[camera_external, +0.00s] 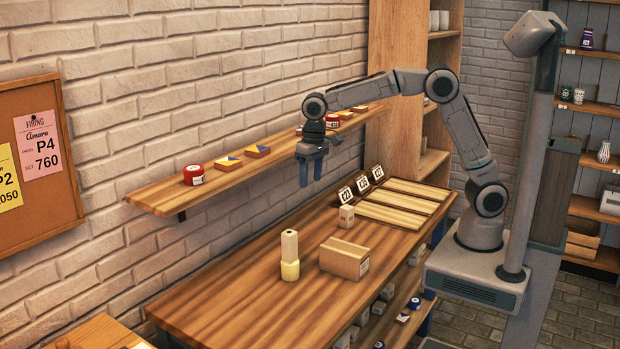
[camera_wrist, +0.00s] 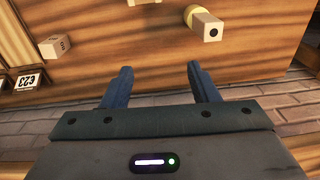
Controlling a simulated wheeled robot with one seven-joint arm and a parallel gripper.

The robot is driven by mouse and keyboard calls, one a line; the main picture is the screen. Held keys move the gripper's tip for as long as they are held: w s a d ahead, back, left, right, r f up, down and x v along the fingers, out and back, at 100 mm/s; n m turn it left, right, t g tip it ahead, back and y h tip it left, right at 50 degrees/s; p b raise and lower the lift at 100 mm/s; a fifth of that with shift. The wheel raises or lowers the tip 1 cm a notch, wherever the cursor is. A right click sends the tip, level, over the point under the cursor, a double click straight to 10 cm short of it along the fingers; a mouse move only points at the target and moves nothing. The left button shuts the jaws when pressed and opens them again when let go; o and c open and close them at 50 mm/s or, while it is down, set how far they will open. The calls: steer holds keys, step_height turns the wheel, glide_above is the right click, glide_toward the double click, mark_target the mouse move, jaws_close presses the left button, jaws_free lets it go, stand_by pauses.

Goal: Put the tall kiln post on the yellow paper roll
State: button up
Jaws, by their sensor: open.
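The tall kiln post (camera_external: 289,245), a pale square column, stands upright on the yellow paper roll (camera_external: 290,270) on the wooden table. In the wrist view the post (camera_wrist: 208,26) shows a dark hole in its end, and a bit of the yellow roll (camera_wrist: 189,13) shows behind it. My gripper (camera_external: 313,180) hangs above the table, behind and to the right of the post, apart from it. In the wrist view my gripper (camera_wrist: 158,72) has its fingers spread with nothing between them.
A cardboard box (camera_external: 344,260) stands right of the roll. A small pale block (camera_external: 346,217) marked S in the wrist view (camera_wrist: 54,46) stands farther back, near numbered cards (camera_external: 362,184) and slatted boards (camera_external: 400,205). A wall shelf (camera_external: 220,183) holds tins and coloured blocks.

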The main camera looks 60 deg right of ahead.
steer(key=s+d+r+t, duration=0.1)
steer(key=s+d+r, duration=0.1)
steer(key=s+d, duration=0.5)
steer(key=s+d+r, duration=0.2)
steer(key=s+d, duration=0.1)
steer(key=d, duration=0.8)
steer(key=s+d+f+t, duration=0.1)
steer(key=s+d+f, duration=0.1)
steer(key=s+d, duration=0.2)
steer(key=s+d+f, duration=0.2)
steer(key=s+d, duration=0.3)
steer(key=s, duration=0.4)
steer(key=shift+s+f+t, duration=0.15)
steer(key=shift+s+t, duration=0.2)
steer(key=shift+t, duration=0.05)
